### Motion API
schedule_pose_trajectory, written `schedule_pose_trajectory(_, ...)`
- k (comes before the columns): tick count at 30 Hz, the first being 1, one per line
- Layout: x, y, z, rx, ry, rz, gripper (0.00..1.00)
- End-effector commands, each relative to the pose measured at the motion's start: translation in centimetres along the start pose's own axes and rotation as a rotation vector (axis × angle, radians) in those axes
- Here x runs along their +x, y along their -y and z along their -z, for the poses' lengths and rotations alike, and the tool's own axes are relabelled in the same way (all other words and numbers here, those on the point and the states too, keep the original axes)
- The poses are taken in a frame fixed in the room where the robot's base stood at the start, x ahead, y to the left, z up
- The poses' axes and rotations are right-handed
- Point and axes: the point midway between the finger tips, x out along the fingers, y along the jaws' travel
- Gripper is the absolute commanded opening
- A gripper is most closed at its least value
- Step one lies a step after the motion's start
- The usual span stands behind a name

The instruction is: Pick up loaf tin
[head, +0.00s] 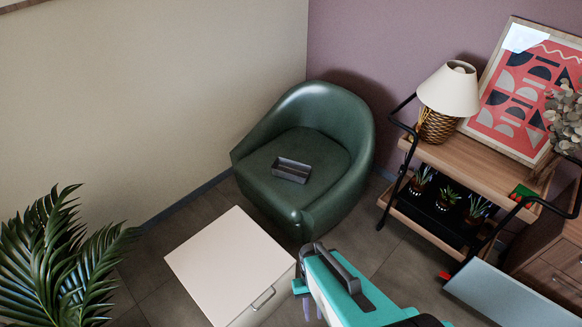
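The loaf tin (291,171) is a small dark grey rectangular pan. It sits on the seat of the green armchair (325,200) in the corner, its opening facing up. My gripper (308,308) is at the lower middle of the head view, at the end of my teal arm. It is nearer to the camera than the tin and apart from it. The fingers are small and partly hidden behind the arm, so their opening does not show.
A white-topped cabinet (225,262) stands in front of the armchair. A wooden cart (465,160) with a lamp (450,90) and potted plants is at right. A leafy plant (60,255) is at lower left. The armchair's back and arms surround the seat.

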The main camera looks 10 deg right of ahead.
Motion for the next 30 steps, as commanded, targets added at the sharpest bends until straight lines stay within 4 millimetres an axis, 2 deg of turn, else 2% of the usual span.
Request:
schedule_pose_trajectory(1, -1.5, -0.6, -0.8, 0.005, 0.002, -0.005, 0.24)
schedule_pose_trajectory(3, -2.4, -1.0, -1.2, 0.004, 0.004, -0.015, 0.24)
schedule_pose_trajectory(9, -3.7, -1.5, -2.0, 0.0, 0.009, -0.035, 0.24)
schedule_pose_trajectory(30, -3.7, -1.5, -2.0, -0.002, 0.01, -0.039, 0.24)
